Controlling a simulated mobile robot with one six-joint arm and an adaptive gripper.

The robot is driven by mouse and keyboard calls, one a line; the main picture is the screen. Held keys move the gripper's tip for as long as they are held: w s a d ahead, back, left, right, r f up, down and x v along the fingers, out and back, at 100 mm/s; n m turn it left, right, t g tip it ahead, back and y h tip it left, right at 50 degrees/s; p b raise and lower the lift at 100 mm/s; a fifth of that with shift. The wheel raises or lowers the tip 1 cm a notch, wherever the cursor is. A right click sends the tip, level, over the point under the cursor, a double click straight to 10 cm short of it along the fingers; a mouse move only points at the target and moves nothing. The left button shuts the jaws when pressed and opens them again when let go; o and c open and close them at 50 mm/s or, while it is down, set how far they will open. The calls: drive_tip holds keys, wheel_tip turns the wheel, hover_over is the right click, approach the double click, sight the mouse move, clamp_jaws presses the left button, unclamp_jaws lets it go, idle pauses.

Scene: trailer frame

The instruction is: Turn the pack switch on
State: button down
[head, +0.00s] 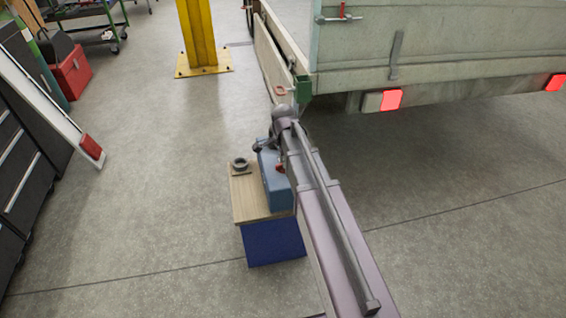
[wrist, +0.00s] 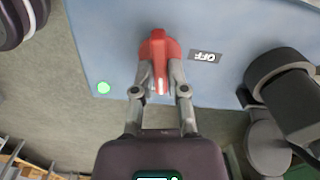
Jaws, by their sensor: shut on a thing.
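The pack is a blue box (head: 272,183) on a small wooden-topped stand; its blue face (wrist: 220,25) fills the upper wrist view. The pack switch is a red rotary knob (wrist: 157,47) on that face, with a white mark on its handle. A dark label (wrist: 205,56) beside it reads OFF, upside down in the picture. A small green light (wrist: 104,88) is lit near the face's edge. My gripper (wrist: 159,82) is shut on the knob's handle, one finger on each side. In the head view my arm hides most of the gripper and switch.
A dark grey round fitting (wrist: 280,75) sits close on the right in the wrist view. A dark ring (head: 240,163) lies on the stand's wooden top (head: 248,205). The trailer (head: 435,50) stands behind on the right. Floor left of the stand is clear.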

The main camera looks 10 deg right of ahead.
idle(0.4)
drive_tip(key=shift+m, duration=1.5)
drive_tip(key=c, duration=0.6)
unclamp_jaws()
drive_tip(key=shift+o, duration=0.2)
drive_tip(key=shift+r, duration=0.1)
drive_tip(key=shift+r+p, duration=2.9)
drive_tip(key=shift+p, duration=0.15)
